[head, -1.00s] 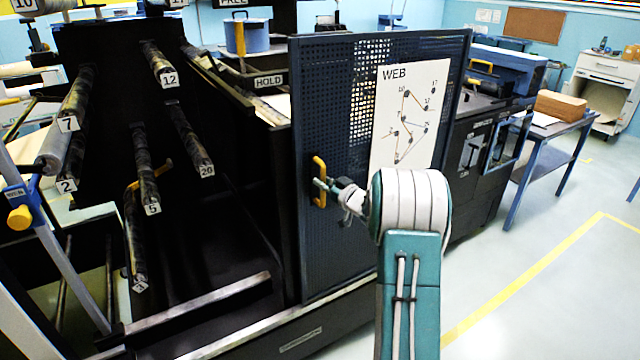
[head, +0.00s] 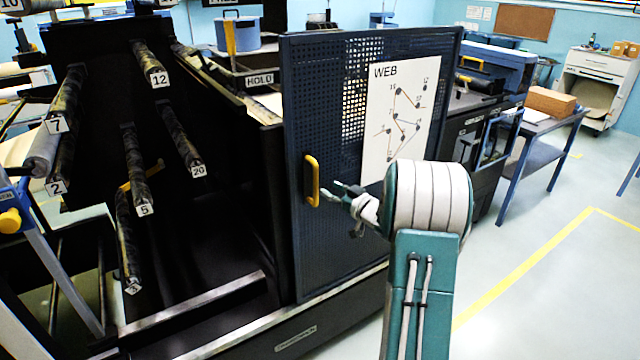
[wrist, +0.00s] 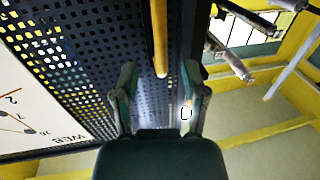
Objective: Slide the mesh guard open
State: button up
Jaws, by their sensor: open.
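The mesh guard (head: 330,110) is a dark blue perforated panel standing upright to the right of the dark roller bay. It carries a white WEB diagram sheet (head: 400,110) and a yellow handle (head: 312,180) near its left edge. My gripper (head: 332,191) is open and empty, just right of the handle and apart from it. In the wrist view, the mesh (wrist: 85,50) fills the left, and the yellow handle (wrist: 158,35) ends just beyond the space between my open fingertips (wrist: 159,82).
Numbered rollers (head: 150,65) stick out in the open bay left of the guard. A bottom rail (head: 345,285) runs under the guard. A blue table (head: 540,120) with a brown box (head: 550,102) stands at right. The floor (head: 540,240) at right is clear.

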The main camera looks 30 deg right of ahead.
jog(key=s, duration=0.2)
jog(key=s+d, duration=0.1)
jog(key=s, duration=0.2)
dwell(0.4)
jog(key=s+a+r+m+g+h, duration=0.3)
jog(key=a+r+g+h, duration=0.3)
jog(key=a+r, duration=0.6)
jog(key=s+a+f+g+y, duration=0.1)
jog(key=s+a+f+g, duration=0.1)
jog(key=s+a, duration=0.8)
jog(key=s+a+f+n+g+y, duration=0.1)
jog(key=s+a+f+g+y, duration=0.1)
jog(key=s+a, duration=0.8)
jog(key=s+f+g, duration=0.1)
jog(key=s+g, duration=0.1)
jog(key=s, duration=0.2)
jog(key=shift+a, duration=0.15)
